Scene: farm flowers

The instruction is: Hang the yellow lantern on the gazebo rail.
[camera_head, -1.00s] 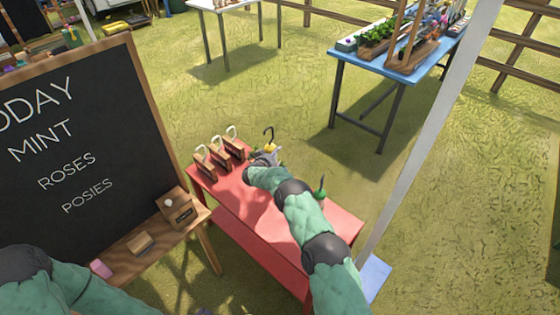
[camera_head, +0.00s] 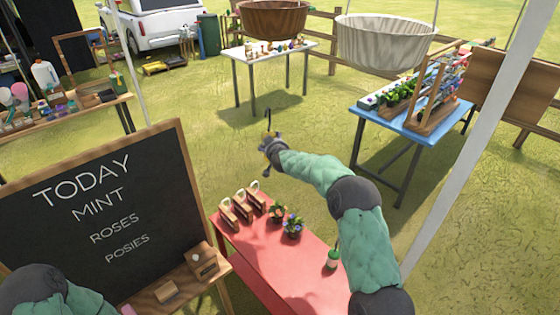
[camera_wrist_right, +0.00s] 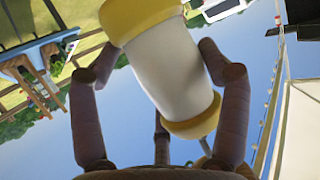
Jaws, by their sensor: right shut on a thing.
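The yellow lantern (camera_wrist_right: 172,75) has yellow end caps and a white cylindrical body in the right wrist view. My right gripper (camera_wrist_right: 160,85) has its fingers closed around the white body. In the head view my right gripper (camera_head: 268,150) is raised above the far end of the red table, with a dark hook (camera_head: 268,118) sticking up from it. The lantern's body is mostly hidden there by the gripper. The gazebo rail cannot be made out for certain. My left arm shows at the lower left, but its gripper is out of view.
A white post (camera_head: 465,150) slants down at the right. A brown tub (camera_head: 273,20) and a whitish tub (camera_head: 385,42) are high at the back. The red table (camera_head: 290,265) holds potted flowers, wooden carriers and a green bottle (camera_head: 332,259). A chalkboard (camera_head: 105,220) stands left.

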